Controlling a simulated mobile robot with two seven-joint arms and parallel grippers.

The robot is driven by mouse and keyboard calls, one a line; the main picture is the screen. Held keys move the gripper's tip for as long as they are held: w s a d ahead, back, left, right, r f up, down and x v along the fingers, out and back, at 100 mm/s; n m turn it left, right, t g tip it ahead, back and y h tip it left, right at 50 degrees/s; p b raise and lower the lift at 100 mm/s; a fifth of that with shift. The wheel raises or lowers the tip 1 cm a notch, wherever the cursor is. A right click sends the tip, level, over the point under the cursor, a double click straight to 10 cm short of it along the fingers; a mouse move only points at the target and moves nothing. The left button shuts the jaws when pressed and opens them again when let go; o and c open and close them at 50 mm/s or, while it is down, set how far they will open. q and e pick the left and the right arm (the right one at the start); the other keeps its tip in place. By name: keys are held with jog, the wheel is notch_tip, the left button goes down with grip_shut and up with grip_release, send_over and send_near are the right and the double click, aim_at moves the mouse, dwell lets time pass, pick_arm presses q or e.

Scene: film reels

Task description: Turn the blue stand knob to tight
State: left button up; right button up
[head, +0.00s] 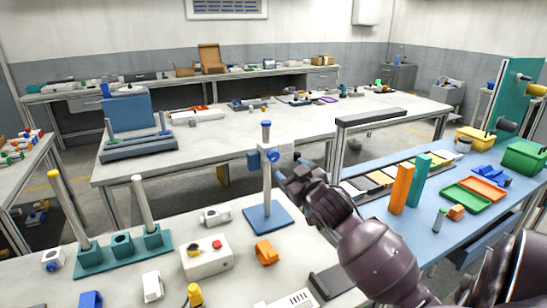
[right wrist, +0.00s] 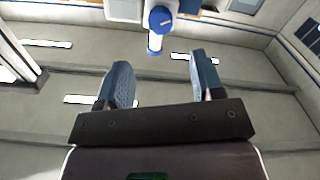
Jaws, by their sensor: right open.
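The blue stand has a square blue base (head: 268,217) and a grey upright post with a blue cap. The round blue knob (head: 273,155) faces my side of the clamp. In the right wrist view the knob (right wrist: 160,17) sits at the top, beyond the fingertips and roughly between them. My right gripper (head: 281,172) is open and empty, close to the knob and slightly below it in the head view. In the right wrist view its fingers (right wrist: 162,72) stand apart, not touching the knob. My left gripper is out of view.
A white box with a red button (head: 205,258) and an orange block (head: 266,252) lie near the base. A teal two-post stand (head: 125,248) is at left. Orange (head: 402,188) and teal uprights stand right, beyond my right arm.

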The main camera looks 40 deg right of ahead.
aim_at(275, 157)
pick_arm(q)
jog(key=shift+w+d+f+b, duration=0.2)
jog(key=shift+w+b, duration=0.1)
jog(key=shift+b, duration=0.15)
pick_arm(e)
jog(key=x, duration=0.9)
jog(key=shift+w+f, duration=0.15)
jog(key=shift+c, duration=0.2)
